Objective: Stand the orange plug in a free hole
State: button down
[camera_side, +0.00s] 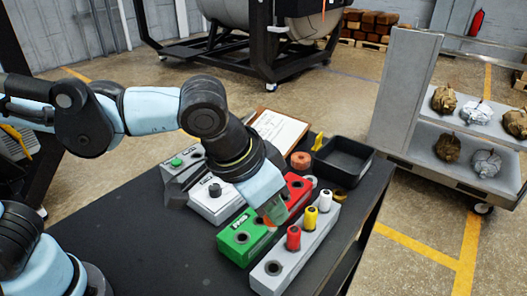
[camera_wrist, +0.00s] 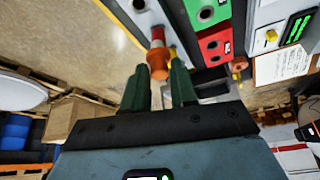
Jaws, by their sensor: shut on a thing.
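The orange plug (camera_wrist: 158,65) is between the two green fingers of my gripper (camera_wrist: 160,88) in the wrist view. In the side view my gripper (camera_side: 272,212) is shut on it above the blocks, and only a small part of the plug (camera_side: 268,222) shows. The grey rack (camera_side: 297,262) holds a red plug (camera_side: 293,238), a yellow plug (camera_side: 310,217) and a white plug (camera_side: 325,201) standing in a row. A free hole (camera_side: 273,268) shows at its near end. How high the orange plug is above the blocks is hard to tell.
A green block (camera_side: 233,238) with a hole lies left of the rack, and a red block (camera_side: 298,185) behind it. A white block (camera_side: 212,206), black tray (camera_side: 343,160), orange roll (camera_side: 300,161) and clipboard (camera_side: 278,131) are on the dark table (camera_side: 140,240).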

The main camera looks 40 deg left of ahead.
jog(key=w+a+n+y, duration=0.1)
jog(key=w+a+n, duration=0.25)
jog(key=a, duration=0.65)
jog(key=w+a+n+y, duration=0.2)
jog(key=w+a+n, duration=0.15)
jog(key=a, duration=0.65)
jog(key=w+a+n+y, duration=0.1)
jog(key=w+a+n, duration=0.25)
jog(key=a, duration=0.65)
jog(key=shift+s+a+f+n+g, duration=0.15)
jog(key=shift+s+f+g, duration=0.1)
jog(key=shift+f, duration=0.7)
jog(key=shift+s+f+n+g, duration=0.15)
jog(key=shift+s+f, duration=0.1)
jog(key=shift+f, duration=0.65)
jog(key=shift+f, duration=0.6)
jog(key=shift+f, duration=0.3)
jog(key=shift+f, duration=0.5)
jog(key=shift+c, duration=2.1)
grip_release()
jog(key=shift+r, duration=0.15)
